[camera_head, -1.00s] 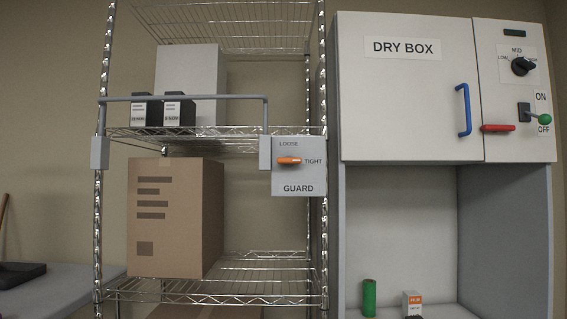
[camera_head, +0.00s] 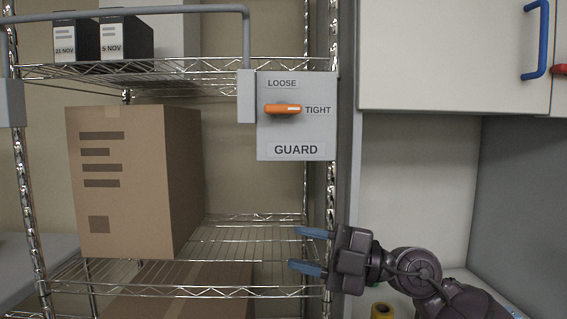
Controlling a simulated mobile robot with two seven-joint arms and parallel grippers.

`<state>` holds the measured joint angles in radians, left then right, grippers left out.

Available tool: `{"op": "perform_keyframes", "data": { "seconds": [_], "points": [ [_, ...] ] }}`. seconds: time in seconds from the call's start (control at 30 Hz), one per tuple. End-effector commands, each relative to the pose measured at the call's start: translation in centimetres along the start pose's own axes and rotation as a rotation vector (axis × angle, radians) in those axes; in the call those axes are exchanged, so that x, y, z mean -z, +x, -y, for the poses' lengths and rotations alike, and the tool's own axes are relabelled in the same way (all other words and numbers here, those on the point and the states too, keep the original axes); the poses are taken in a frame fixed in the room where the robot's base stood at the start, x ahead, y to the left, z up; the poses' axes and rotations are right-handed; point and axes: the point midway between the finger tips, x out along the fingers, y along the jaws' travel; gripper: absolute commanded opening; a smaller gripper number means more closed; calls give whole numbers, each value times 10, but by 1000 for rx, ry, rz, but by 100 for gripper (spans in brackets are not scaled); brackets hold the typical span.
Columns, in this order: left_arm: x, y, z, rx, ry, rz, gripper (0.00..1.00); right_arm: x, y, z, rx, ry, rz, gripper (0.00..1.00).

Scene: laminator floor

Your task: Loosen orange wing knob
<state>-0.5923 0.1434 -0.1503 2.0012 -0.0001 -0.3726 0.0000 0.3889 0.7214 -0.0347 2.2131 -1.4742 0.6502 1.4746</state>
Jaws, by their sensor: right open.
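The orange wing knob (camera_head: 283,109) is on a grey guard plate (camera_head: 296,132) fixed to the wire rack. The knob lies level, its pale-marked end toward the word TIGHT on the right; LOOSE is written above it. My right gripper (camera_head: 311,250) is below the plate, well under the knob and apart from it. Its two blue-grey fingers point left, one above the other, spread and empty. My left gripper is not in view.
A grey guard bar (camera_head: 130,10) crosses the rack in front of two small dark boxes. A large cardboard box (camera_head: 130,185) stands on the lower left shelf. The dry box cabinet (camera_head: 435,60) is at right. The space directly before the knob is clear.

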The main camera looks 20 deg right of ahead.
Motion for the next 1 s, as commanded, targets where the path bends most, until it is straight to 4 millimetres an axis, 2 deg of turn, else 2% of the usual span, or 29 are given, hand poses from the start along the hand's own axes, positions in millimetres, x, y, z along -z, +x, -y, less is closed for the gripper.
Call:
{"op": "perform_keyframes", "data": {
  "seconds": [0.03, 0.17, 0.3, 0.4, 0.5, 0.6, 0.77, 1.0],
  "points": [
    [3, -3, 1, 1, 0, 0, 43, 11, 6, -25, 56, -74, 24, 43],
    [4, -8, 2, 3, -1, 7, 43, 25, 13, -75, 159, -208, 161, 43],
    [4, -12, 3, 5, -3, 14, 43, 38, 11, -133, 171, -314, 351, 43],
    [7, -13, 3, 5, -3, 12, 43, 48, 5, -168, 136, -358, 467, 43],
    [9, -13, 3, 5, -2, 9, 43, 56, -1, -192, 94, -380, 548, 43],
    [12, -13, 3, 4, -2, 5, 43, 60, -4, -206, 66, -390, 592, 43],
    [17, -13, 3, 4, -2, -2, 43, 56, 2, -212, 54, -389, 608, 43],
    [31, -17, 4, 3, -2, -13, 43, 36, 32, -214, 56, -388, 605, 43]
  ]
}}
